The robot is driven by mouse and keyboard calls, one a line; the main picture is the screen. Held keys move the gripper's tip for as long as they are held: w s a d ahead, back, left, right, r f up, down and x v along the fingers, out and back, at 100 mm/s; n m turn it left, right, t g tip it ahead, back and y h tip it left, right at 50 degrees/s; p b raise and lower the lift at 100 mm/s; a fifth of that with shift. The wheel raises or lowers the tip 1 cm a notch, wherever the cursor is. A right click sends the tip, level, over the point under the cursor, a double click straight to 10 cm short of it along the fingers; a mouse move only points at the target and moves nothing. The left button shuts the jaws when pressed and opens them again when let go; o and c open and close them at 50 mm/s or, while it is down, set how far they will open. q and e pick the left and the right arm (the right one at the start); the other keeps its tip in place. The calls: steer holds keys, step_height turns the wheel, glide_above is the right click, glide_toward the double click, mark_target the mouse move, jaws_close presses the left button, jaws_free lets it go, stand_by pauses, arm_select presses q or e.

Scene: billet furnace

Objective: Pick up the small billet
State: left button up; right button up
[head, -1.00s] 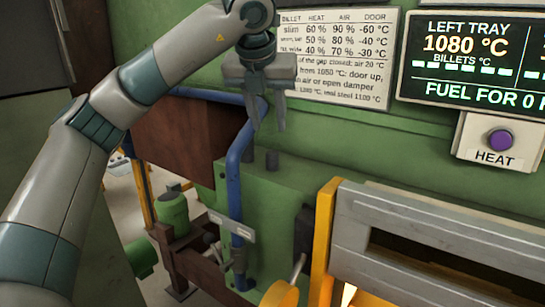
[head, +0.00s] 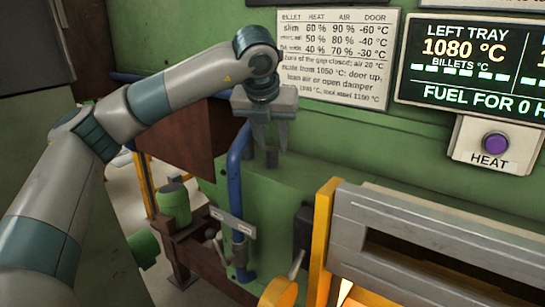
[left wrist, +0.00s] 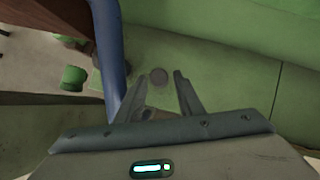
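A second dark round shape (left wrist: 148,114) is partly hidden behind the gripper body. My right gripper is out of view.
A blue pipe (head: 236,175) rises close to the left of the gripper. The furnace door (head: 430,245) with its yellow frame (head: 322,240) stands at the right, glowing below. A purple HEAT button (head: 495,142) and a display (head: 470,65) are on the green wall.

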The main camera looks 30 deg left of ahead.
mark_target(272, 149)
arm_select(q)
steer(key=shift+w+a+f+p, duration=0.2)
steer(key=shift+w+f+p, duration=0.05)
steer(key=shift+f+p, duration=0.4)
steer(key=shift+p+x, duration=0.65)
steer(key=shift+x, duration=0.3)
steer(key=shift+w+f, duration=0.25)
steer(key=shift+f, duration=0.4)
steer(key=shift+r, duration=0.1)
jaws_close()
steer(key=shift+r, duration=0.15)
